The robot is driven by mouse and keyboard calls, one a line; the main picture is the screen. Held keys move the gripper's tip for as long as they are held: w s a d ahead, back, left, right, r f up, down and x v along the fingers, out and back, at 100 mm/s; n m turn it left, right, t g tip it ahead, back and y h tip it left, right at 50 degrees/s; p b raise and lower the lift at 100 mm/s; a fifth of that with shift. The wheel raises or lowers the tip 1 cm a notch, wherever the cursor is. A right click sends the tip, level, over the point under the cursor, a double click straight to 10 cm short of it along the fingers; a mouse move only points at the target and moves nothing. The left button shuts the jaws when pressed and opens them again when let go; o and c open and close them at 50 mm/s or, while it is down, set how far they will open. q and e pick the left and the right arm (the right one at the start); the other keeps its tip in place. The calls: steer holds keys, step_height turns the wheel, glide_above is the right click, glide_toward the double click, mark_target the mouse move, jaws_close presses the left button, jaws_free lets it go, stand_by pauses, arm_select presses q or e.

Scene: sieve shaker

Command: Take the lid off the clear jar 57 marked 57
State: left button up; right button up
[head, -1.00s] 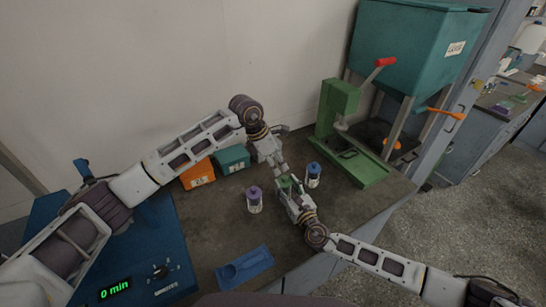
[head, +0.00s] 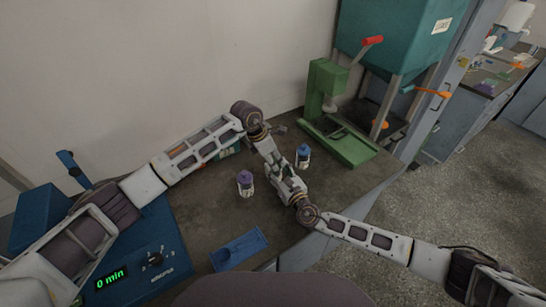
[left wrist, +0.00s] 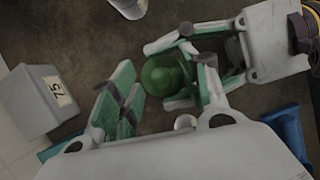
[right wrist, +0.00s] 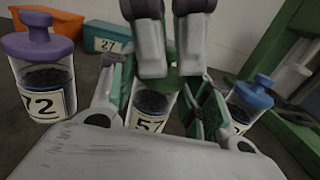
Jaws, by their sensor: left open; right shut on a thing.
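The clear jar 57 (right wrist: 149,108) holds dark grains and stands between the green pads of my right gripper (right wrist: 163,108), which is shut on its body. Its green lid is on and shows from above in the left wrist view (left wrist: 164,75). My left gripper (head: 280,172) is open and comes down from above at the lid; its fingers in the left wrist view (left wrist: 160,95) lie on either side of the lid. In the head view the two grippers hide most of the jar.
A purple-lidded jar marked 72 (right wrist: 42,75) stands left of the grippers and a blue-lidded jar (head: 303,155) close on the right. A green press (head: 335,115) stands at the back right. A blue tray (head: 238,250) lies at the front; a grey box marked 75 (left wrist: 38,100) is nearby.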

arm_select(q)
steer(key=shift+c, duration=0.5)
jaws_close()
steer(key=shift+r, duration=0.25)
